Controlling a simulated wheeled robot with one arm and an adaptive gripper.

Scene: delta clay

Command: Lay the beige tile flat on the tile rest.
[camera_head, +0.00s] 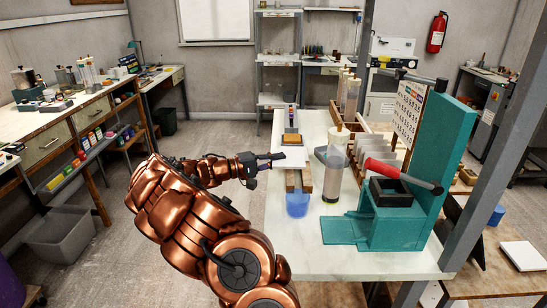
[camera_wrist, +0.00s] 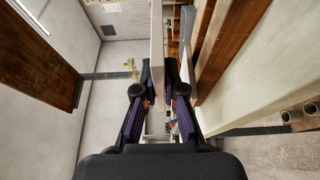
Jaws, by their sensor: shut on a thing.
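My gripper (camera_head: 268,157) reaches in from the left over the edge of the white-topped table and is shut on the pale beige tile (camera_head: 292,158). In the wrist view my gripper (camera_wrist: 158,78) has its two fingers on either side of the tile (camera_wrist: 157,40), which shows edge-on as a narrow pale strip. In the head view the tile looks roughly level. Two brown wooden bars, seemingly the tile rest (camera_head: 291,183), show just below the tile in the picture, partly hidden by it. The gap between tile and bars cannot be judged.
A blue cup (camera_head: 297,204) stands at the near end of the bars. An orange block (camera_head: 291,138) lies behind the tile. A clear cylinder (camera_head: 333,174) and a teal press (camera_head: 393,215) with a red-gripped lever stand to the right. The near left tabletop (camera_head: 290,250) is clear.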

